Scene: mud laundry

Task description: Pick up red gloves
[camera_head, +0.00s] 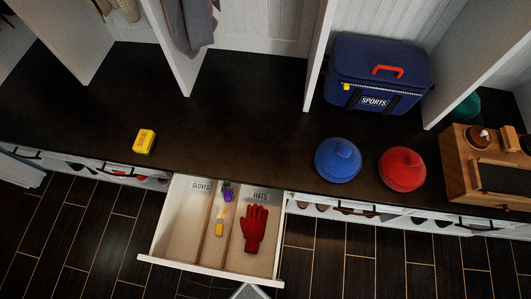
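The red gloves (254,229) lie in the open drawer (211,270), in its right compartment, which is labelled HATS. They look like one glove shape, fingers toward the back; I cannot tell whether a second one lies beneath. The left compartment (185,234), labelled GLOVES, looks empty.
The narrow middle compartment holds small purple (228,191) and yellow (219,228) items. On the dark bench (235,120) are a yellow box (144,141), a blue hat (338,159), a red hat (402,168), a SPORTS bag (376,75) and a wooden box (487,168).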

